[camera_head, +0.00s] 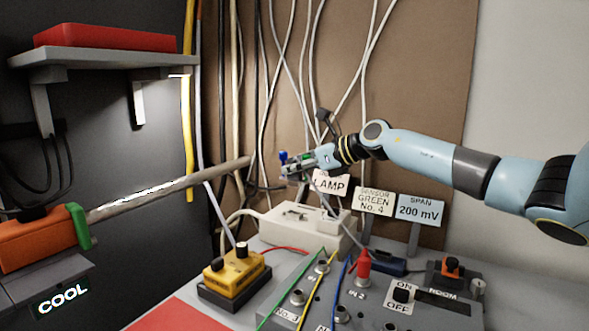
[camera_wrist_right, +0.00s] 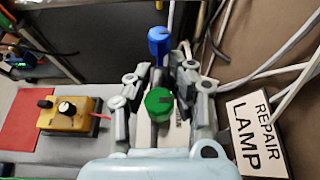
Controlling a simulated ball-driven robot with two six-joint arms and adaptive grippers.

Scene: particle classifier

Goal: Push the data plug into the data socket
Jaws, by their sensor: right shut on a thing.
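My right gripper (camera_head: 284,172) reaches in from the right, raised above a white box, and its fingers are shut. A blue-topped piece (camera_head: 283,158) stands at its fingertips. In the right wrist view the blue top (camera_wrist_right: 158,42) shows at the fingertips (camera_wrist_right: 167,72), with a green cap (camera_wrist_right: 158,103) nearer the palm. The gripped part is mostly hidden, and I cannot tell whether it is the data plug. A dark blue connector-like block (camera_head: 386,264) lies behind the grey panel. No socket is legibly marked as data. My left gripper is not in view.
The grey panel (camera_head: 375,318) carries several sockets, thin wires and a red plug (camera_head: 363,264). The white box (camera_head: 290,229), yellow knob box (camera_head: 235,270) and LAMP sign (camera_head: 330,182) stand nearby. A long rod (camera_head: 170,190) slants across the left. Cables hang behind.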

